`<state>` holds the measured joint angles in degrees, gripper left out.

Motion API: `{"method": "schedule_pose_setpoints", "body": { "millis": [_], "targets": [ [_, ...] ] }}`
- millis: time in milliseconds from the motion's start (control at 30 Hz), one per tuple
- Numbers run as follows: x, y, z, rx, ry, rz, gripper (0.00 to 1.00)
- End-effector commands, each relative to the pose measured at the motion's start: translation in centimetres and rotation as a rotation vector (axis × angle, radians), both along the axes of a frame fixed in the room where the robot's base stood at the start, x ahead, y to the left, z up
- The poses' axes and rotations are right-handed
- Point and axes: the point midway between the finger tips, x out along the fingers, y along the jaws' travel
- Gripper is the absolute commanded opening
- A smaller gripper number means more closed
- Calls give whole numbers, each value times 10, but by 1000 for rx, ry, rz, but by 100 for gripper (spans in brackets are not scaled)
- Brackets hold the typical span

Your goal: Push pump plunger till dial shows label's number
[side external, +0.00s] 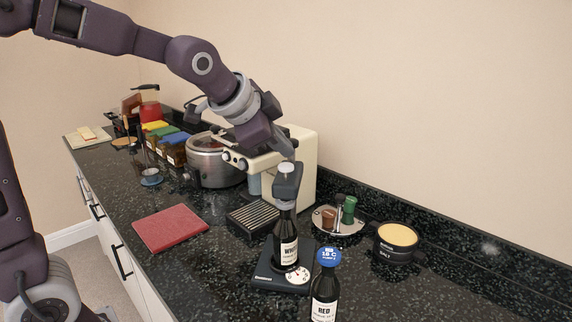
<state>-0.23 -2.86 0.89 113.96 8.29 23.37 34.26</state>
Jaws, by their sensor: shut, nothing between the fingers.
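A dark wine bottle labelled "WHITE" (286,247) stands upright on a black base (263,276). A dark pump with a pale round-topped plunger (287,170) sits on the bottle's neck. A round white dial (298,275) is on the base's front right; its reading is too small to tell. A second bottle labelled "RED" (324,302) stands in front, with a blue round tag (328,257) at its top; the tag's white print is not clearly legible. My gripper (284,153) is shut and empty, directly above the plunger; I cannot tell if it touches.
A cream coffee machine (301,158) and its drip grille (253,217) stand behind the pump. A round tray (346,229) with small items and a black pot (397,240) are to the right. A steel pot (213,163) and red mat (170,228) are left. Counter around the mat is clear.

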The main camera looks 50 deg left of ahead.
Motion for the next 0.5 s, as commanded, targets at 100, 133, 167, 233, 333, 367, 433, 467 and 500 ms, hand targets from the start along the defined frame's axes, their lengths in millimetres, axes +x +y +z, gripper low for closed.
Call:
{"method": "schedule_pose_setpoints", "body": {
  "millis": [100,133,167,233,333,367,433,467,500],
  "targets": [
    [0,0,-1,0,0,0,0],
    [0,0,-2,0,0,0,0],
    [0,0,-3,0,1,0,0],
    [0,0,-6,0,2,1,0],
    [0,0,-9,-1,0,1,0],
    [0,0,-9,-1,0,1,0],
    [0,0,-9,-1,0,1,0],
    [0,0,-9,-1,0,1,0],
    [0,0,-8,-1,0,1,0]
  ]
}}
